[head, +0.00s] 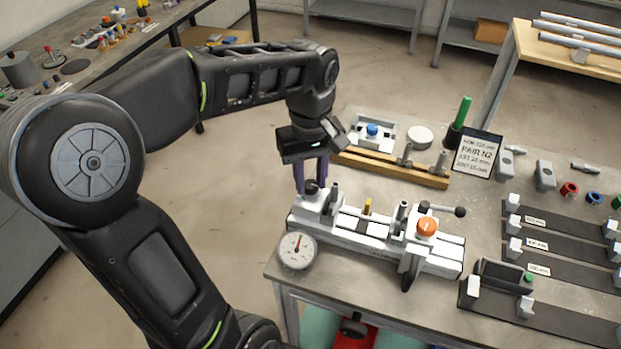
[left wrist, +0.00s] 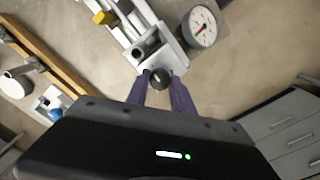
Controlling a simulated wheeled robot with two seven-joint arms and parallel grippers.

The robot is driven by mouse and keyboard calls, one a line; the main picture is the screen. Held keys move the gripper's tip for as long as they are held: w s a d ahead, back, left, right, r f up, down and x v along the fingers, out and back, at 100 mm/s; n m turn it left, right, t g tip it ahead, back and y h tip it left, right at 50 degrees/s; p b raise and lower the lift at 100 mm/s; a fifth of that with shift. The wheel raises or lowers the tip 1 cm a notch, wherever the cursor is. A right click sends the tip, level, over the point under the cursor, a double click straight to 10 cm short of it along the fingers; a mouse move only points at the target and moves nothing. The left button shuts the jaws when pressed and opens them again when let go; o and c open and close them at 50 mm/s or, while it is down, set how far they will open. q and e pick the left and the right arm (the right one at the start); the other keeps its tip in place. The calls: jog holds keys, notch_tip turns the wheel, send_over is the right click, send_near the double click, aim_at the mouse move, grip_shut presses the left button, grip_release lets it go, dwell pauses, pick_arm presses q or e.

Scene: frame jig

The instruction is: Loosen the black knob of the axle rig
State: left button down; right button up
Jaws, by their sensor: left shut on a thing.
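The axle rig (head: 350,231) is a long white fixture near the table's front left edge, and its end also shows in the left wrist view (left wrist: 150,45). Its black knob (head: 311,187) sits on top at the rig's left end. In the left wrist view the black knob (left wrist: 160,78) lies between the purple fingertips. My left gripper (head: 311,183) points down and is shut on the knob; in the left wrist view its fingers (left wrist: 162,85) stand on both sides of it. My right gripper is in neither view.
A dial gauge (head: 297,250) is at the rig's left front. An orange knob (head: 427,227) and a black-ended lever (head: 443,210) are on its right part. A wooden rail (head: 390,168) and a sign (head: 477,152) stand behind. Dark bars (head: 560,240) lie at right.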

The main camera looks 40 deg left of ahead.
aim_at(310, 184)
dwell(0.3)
pick_arm(q)
jog(key=c, duration=1.1)
grip_release()
jog(key=shift+r, duration=0.45)
notch_tip(310, 184, up, 7)
jog(key=shift+r+p, duration=0.1)
jog(key=shift+p, duration=0.6)
